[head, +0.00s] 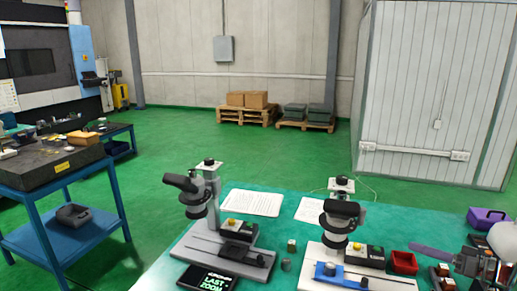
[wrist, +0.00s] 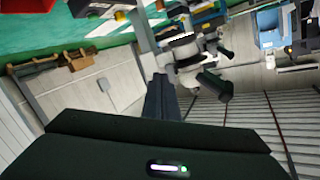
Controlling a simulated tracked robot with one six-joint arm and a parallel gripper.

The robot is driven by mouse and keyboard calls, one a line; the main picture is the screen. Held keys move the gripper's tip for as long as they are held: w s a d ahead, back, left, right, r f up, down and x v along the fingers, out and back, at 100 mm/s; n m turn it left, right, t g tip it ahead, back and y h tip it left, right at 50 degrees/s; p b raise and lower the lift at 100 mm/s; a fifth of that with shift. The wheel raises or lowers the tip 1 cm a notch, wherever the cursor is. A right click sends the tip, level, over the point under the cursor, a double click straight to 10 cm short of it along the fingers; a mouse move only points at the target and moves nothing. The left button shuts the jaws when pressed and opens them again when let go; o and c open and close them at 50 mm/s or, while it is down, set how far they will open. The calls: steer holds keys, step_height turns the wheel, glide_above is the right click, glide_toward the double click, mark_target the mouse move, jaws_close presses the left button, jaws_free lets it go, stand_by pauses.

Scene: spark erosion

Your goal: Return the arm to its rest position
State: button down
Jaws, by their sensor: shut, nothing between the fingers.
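My gripper (wrist: 161,80) shows in the wrist view as dark fingers held together, pointing up from the dark wrist housing across the lower part. Nothing is held between them. The wrist view is turned over, with the green bench top along its upper edge and the wall below. Beyond the fingers a microscope-like instrument (wrist: 195,55) shows; I cannot tell how far it is from them. In the head view, pale and dark machine parts at the right edge, over the bench, may be my arm; I cannot make out the fingers there.
The green bench (head: 150,277) carries a left microscope (head: 197,195), a right microscope (head: 341,218), a red bin (head: 403,262), a purple tray (head: 487,217) and a black display (head: 207,279). A blue side table (head: 60,237) stands left. Open green floor lies behind.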

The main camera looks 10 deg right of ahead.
steer(key=s+a+f+m+g+h, duration=0.25)
steer(key=s+a+m+g, duration=0.2)
steer(key=a, duration=0.45)
steer(key=s+a+f+m+g+h, duration=0.1)
steer(key=s+a+f+m+g, duration=0.25)
steer(key=a+g, duration=0.4)
steer(key=s+a+r+n+t+h, duration=0.1)
steer(key=s+a+r+n+h, duration=0.1)
steer(key=a, duration=0.6)
steer(key=s+a+r+n+t+h, duration=0.1)
steer(key=s+a+r+n, duration=0.1)
steer(key=s+a+r, duration=0.3)
steer(key=s+a+r+n+t+h, duration=0.2)
steer(key=s+a+r, duration=0.2)
steer(key=a, duration=0.8)
steer(key=shift+s+a+r+n+h, duration=0.2)
steer(key=shift+r+n+h, duration=0.15)
steer(key=shift+r, duration=0.15)
